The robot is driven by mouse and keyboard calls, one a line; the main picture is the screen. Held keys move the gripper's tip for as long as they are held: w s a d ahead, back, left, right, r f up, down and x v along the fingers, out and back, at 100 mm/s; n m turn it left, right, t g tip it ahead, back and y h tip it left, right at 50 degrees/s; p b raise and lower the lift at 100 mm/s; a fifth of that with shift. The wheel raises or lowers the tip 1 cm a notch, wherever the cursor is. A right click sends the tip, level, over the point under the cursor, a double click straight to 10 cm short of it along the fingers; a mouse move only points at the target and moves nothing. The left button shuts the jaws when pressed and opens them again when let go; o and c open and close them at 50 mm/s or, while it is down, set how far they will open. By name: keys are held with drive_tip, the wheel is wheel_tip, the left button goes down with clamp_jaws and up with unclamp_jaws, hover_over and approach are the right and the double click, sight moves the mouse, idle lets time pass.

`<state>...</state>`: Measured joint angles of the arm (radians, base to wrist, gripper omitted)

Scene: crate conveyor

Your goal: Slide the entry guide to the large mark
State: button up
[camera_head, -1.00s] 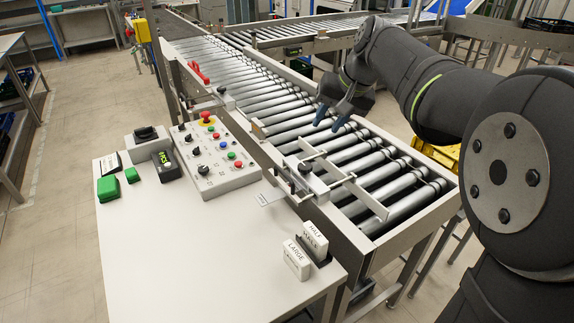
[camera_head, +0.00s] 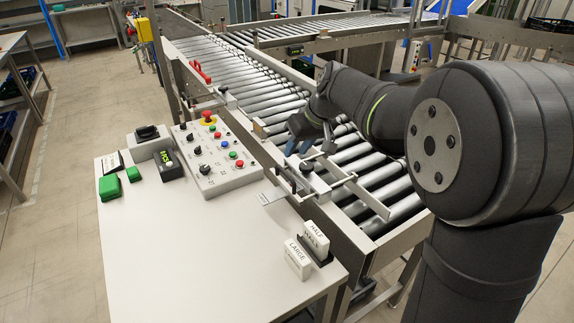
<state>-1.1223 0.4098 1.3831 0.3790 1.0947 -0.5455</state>
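The entry guide (camera_head: 314,180) is a metal carriage on the conveyor's near side rail, with dark knobs on top and rails reaching out over the rollers. A small pale tag plate (camera_head: 271,197) sticks out from it over the table side; any writing on it is too small to read. I cannot make out a large mark on the rail. My gripper (camera_head: 298,148) hangs just behind the guide, above the rollers near the rail. Its bluish fingertips look apart with nothing between them. I cannot tell whether they touch the guide.
A white block lettered LARGE (camera_head: 298,259) and a HALF block (camera_head: 316,239) stand at the table's front right corner. A button panel (camera_head: 215,157), a green box (camera_head: 110,187) and a red handle (camera_head: 201,72) are left of the conveyor. The rollers are free of crates.

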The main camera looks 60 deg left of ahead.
sight(284, 170)
drive_tip(key=x, duration=0.8)
drive_tip(key=shift+c, duration=0.4)
drive_tip(key=shift+r, duration=0.1)
clamp_jaws()
